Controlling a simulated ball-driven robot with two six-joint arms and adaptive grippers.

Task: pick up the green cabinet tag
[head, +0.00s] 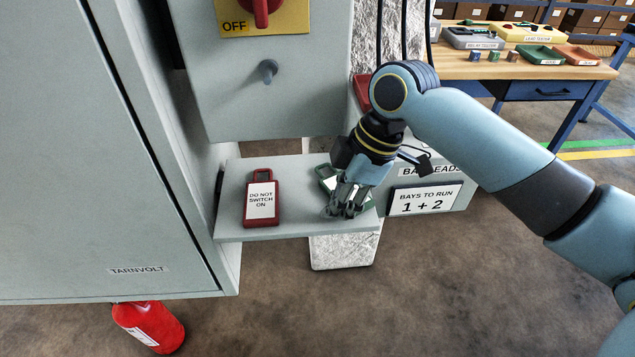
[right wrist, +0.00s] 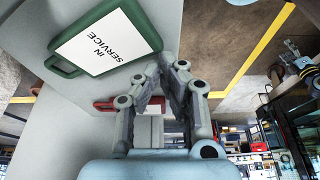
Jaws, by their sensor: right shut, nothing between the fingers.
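The green cabinet tag (head: 325,177) lies on the grey shelf (head: 297,222), partly hidden behind my right gripper in the head view. The right wrist view shows it as a green-framed tag (right wrist: 143,21) with a white "IN SERVICE" label, at the upper left and beside the fingers. My right gripper (head: 344,210) is over the right part of the shelf, close to the tag. Its fingers (right wrist: 163,66) are shut and hold nothing. In the wrist view the tag lies outside the fingers; I cannot tell whether they touch it. My left gripper is not in view.
A red "DO NOT SWITCH ON" tag (head: 262,204) lies on the shelf left of my gripper. A grey cabinet box (head: 240,110) with a peg (head: 268,70) rises behind the shelf. A "BAYS TO RUN" sign (head: 425,200) is right of it. A workbench (head: 500,68) stands farther back.

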